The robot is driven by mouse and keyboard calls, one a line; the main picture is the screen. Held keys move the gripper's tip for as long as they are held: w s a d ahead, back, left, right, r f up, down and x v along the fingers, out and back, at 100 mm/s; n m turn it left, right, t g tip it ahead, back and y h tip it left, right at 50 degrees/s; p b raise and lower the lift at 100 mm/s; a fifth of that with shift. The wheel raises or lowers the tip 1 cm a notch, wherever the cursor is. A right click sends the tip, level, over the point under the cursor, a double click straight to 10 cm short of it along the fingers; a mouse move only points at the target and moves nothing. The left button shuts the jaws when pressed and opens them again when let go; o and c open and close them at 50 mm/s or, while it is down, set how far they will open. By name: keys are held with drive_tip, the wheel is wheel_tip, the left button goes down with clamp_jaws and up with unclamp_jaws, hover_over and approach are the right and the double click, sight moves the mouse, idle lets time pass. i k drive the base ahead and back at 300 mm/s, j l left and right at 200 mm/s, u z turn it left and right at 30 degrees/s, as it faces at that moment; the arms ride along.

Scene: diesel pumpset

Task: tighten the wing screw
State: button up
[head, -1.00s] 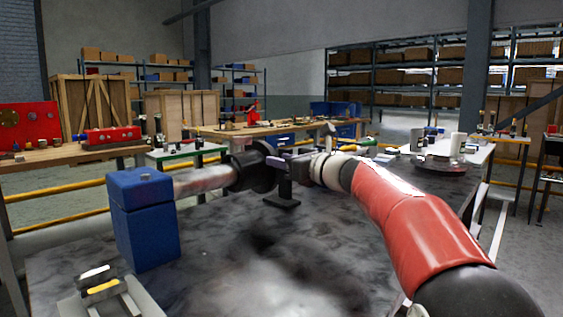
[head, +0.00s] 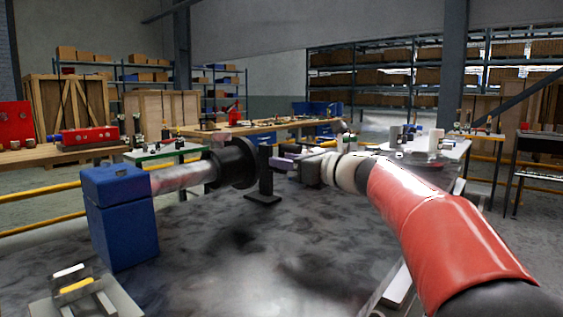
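A blue block (head: 122,222) stands at the left of the dark bench (head: 215,270). A pale shaft (head: 180,177) runs from it to a thick black disc (head: 233,163). A small pinkish part (head: 222,138) shows at the disc's upper edge; I cannot tell whether it is the wing screw. My gripper (head: 278,163), with purplish fingers, points left toward the disc, with a small gap between them. It is just right of a thin black post (head: 265,172). The fingers are too small to tell their opening. I see nothing held in them.
A small grey fixture with a yellow part (head: 76,287) lies at the bench's front left corner. The bench's middle is clear.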

sight(222, 136)
drive_tip(key=k+l, duration=0.45)
drive_tip(key=l, duration=0.25)
drive_tip(key=k+l, duration=0.25)
drive_tip(key=l, duration=0.1)
